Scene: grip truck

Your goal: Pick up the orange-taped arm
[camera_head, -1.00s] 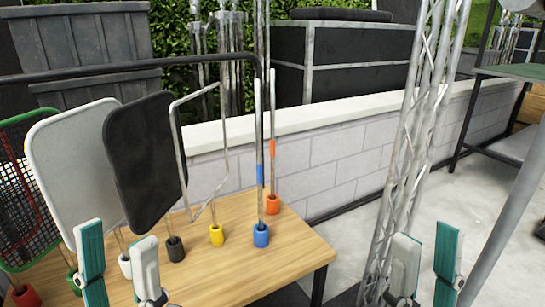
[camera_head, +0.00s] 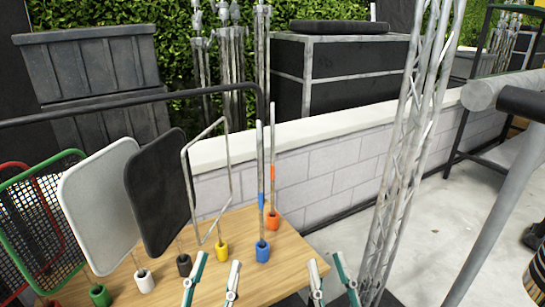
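The orange-taped arm (camera_head: 272,160) is a thin upright grey rod with a band of orange tape. It stands in an orange holder (camera_head: 272,221) at the back right of the wooden table (camera_head: 215,285). A blue-taped arm (camera_head: 260,165) stands just in front and to its left, in a blue holder. My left gripper (camera_head: 217,262) is open and empty at the bottom of the view, in front of the holders. My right gripper (camera_head: 326,262) is open and empty near the table's right edge. Neither gripper touches the rods.
A yellow holder (camera_head: 222,248) bears an open metal frame. Left of it stand a black panel (camera_head: 160,195), a white panel (camera_head: 98,205) and mesh screens (camera_head: 38,230). A lattice truss (camera_head: 402,170) rises right of the table. A low white wall (camera_head: 330,160) runs behind.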

